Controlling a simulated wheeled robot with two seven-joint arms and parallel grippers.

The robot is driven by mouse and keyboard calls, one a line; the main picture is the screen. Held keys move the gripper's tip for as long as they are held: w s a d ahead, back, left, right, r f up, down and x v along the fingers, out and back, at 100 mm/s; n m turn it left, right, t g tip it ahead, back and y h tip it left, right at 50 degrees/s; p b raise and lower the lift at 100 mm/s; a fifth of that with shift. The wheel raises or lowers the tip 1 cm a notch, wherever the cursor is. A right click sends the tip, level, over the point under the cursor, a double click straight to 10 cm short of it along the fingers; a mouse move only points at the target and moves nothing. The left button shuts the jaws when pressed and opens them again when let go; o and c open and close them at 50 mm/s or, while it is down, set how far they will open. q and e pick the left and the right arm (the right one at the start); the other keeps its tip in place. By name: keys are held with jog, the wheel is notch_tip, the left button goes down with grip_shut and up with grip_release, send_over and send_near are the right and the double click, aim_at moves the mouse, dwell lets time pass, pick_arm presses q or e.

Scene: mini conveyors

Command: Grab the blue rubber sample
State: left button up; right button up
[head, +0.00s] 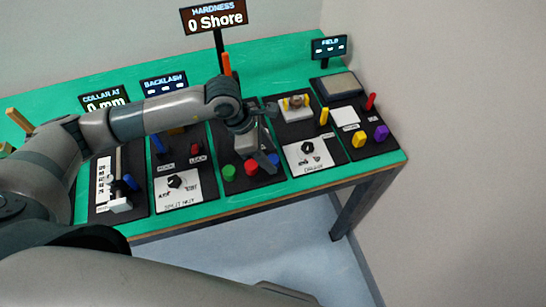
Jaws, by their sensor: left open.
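The blue rubber sample (274,160) is a small piece on the black hardness board, at the right end of a row with a red sample (252,169) and a green sample (229,173). My left gripper (265,160) hangs from above over this board, fingers pointing down, just by the blue sample. It is open. The fingers partly cover the blue sample, and I cannot tell whether they touch it or stand around it. My right gripper is not in view.
A hardness display (218,18) stands on a post behind, reading 0 Shore. Other black boards flank this one on the green table (290,68). To the right stand a yellow peg (324,117) and a dial card (307,156). The table's front edge is close to the samples.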

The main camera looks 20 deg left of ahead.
pick_arm(q)
jog(key=shift+w+d+f, duration=0.1)
jog(key=shift+d+f, duration=0.1)
jog(key=shift+f, duration=0.3)
jog(key=c, duration=1.1)
jog(key=shift+r, duration=0.1)
jog(key=shift+c, duration=0.2)
